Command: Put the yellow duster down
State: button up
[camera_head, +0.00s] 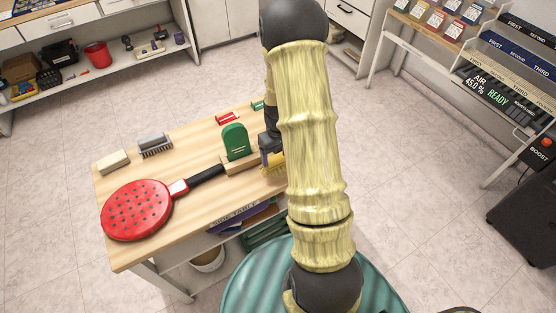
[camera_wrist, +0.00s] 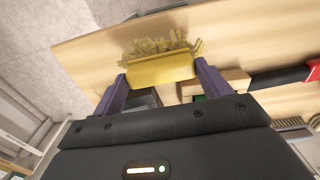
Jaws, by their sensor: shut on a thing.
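The yellow duster (camera_wrist: 160,70) is a yellow block with a fringe of pale yellow bristles. In the wrist view it sits between the two purple fingers of my gripper (camera_wrist: 162,80), which is shut on it. In the head view the duster (camera_head: 273,162) shows beside the wooden table (camera_head: 215,210), near its right end, with my gripper (camera_head: 266,152) just above it. My arm covers part of that area. I cannot tell whether the duster touches the tabletop.
A red perforated paddle (camera_head: 137,209) lies at the table's left front, its handle resting toward a wooden block with a green upright plate (camera_head: 235,141). A grey brush (camera_head: 155,145), a pale block (camera_head: 113,161) and a red item (camera_head: 227,118) lie along the back. Bare tabletop lies between them.

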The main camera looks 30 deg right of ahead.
aim_at(278, 156)
jog(key=shift+w+f, duration=0.1)
jog(key=shift+f, duration=1.75)
jog(key=shift+f, duration=0.2)
jog(key=o, duration=1)
jog(key=shift+r, duration=0.1)
jog(key=shift+c, duration=0.2)
notch_tip(278, 156, up, 12)
jog(key=shift+r+b, duration=0.15)
jog(key=shift+b, duration=0.35)
